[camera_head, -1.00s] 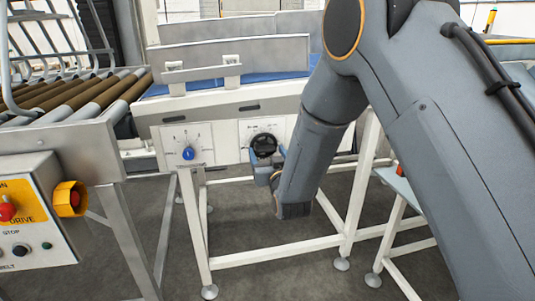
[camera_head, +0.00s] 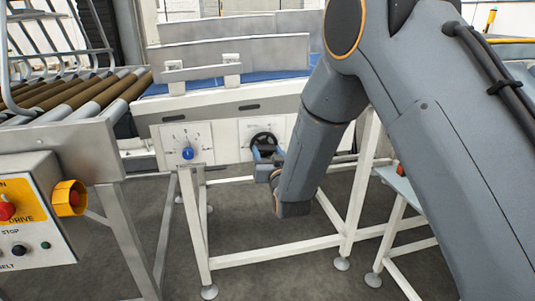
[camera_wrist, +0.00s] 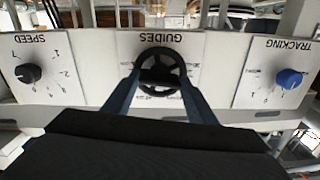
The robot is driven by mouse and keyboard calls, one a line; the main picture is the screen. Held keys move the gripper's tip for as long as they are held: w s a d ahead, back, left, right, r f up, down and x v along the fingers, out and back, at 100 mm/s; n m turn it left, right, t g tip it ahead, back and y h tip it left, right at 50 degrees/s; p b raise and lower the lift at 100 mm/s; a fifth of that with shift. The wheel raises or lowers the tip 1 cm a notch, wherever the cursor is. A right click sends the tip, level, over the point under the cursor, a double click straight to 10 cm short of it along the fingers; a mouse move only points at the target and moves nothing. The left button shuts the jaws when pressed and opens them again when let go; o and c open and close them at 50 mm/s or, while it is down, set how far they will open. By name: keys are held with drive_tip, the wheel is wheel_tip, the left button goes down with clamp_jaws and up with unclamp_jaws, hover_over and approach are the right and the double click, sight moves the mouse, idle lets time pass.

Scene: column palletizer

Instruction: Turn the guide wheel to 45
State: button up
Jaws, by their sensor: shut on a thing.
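The guide wheel (camera_wrist: 160,69) is a black spoked handwheel on a white plate marked GUIDES, upside down in the wrist view. In the head view the wheel (camera_head: 264,139) is on the front of the white conveyor frame, partly hidden by my gripper. My gripper (camera_wrist: 161,82) has its two blue fingers at the wheel and is shut on it. In the head view my gripper (camera_head: 267,155) reaches the wheel from the lower right. The scale marks around the wheel are too small or covered to read.
The TRACKING knob (camera_wrist: 289,78) is blue and the SPEED knob (camera_wrist: 28,73) is black, on either side of the wheel. A control box (camera_head: 35,215) with red buttons and a roller conveyor (camera_head: 80,95) are at the left. White frame legs (camera_head: 195,235) stand below.

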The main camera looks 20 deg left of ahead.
drive_tip(key=m+b, duration=0.1)
drive_tip(key=m, duration=0.4)
drive_tip(key=shift+m+b, duration=0.75)
drive_tip(key=shift+m, duration=1.45)
drive_tip(key=o, duration=1.1)
drive_tip(key=shift+c, duration=0.2)
drive_tip(key=shift+s, duration=0.1)
drive_tip(key=v, duration=0.7)
drive_tip(key=shift+s+d, duration=0.25)
